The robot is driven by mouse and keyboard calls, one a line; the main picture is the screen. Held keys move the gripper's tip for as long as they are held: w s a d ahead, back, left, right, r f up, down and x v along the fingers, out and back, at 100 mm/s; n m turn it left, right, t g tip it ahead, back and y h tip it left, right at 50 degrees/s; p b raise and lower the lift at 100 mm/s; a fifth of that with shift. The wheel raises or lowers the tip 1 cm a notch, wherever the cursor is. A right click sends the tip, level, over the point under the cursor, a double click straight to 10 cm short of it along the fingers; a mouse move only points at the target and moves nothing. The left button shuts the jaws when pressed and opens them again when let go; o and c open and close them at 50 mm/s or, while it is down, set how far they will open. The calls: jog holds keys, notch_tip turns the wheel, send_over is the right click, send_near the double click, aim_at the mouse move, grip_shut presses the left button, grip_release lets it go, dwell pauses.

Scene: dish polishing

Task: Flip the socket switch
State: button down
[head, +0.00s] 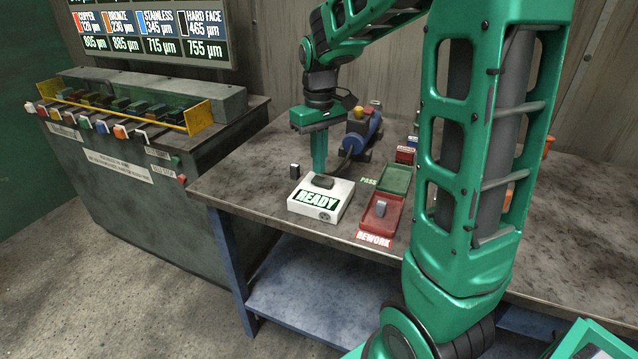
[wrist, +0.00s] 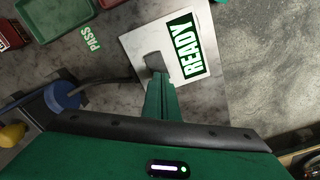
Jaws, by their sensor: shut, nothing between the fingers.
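My green gripper (head: 319,172) points down with its fingers closed, its tips at a dark grey block (head: 323,182) on top of a white box (head: 340,200) with a lit READY display. In the wrist view my fingertips (wrist: 158,76) are beside the dark block (wrist: 154,61); I cannot tell whether they touch it. A round dark detail (head: 325,216) shows on the box's front. I cannot tell which of these is the socket switch.
A red REWORK tray (head: 369,219) with a grey piece and a green PASS tray (head: 402,178) lie right of the box. A blue motor-like machine (head: 371,125) stands behind. The bench's front edge (head: 262,222) is close to the box. A cabinet with several small levers (head: 110,128) stands left.

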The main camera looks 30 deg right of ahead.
aim_at(320, 179)
notch_tip(320, 179, up, 5)
dwell(0.7)
dwell(0.3)
jog(key=s+d+f+m, duration=0.1)
jog(key=s+f+m, duration=0.1)
jog(key=s, duration=0.7)
jog(key=s+f+m, duration=0.2)
jog(key=s, duration=0.7)
jog(key=s+d+f+m, duration=0.1)
jog(key=s+f+m, duration=0.1)
jog(key=s, duration=0.6)
jog(key=shift+s+d+m, duration=0.35)
jog(key=shift+s+m, duration=0.05)
jog(key=shift+m, duration=0.2)
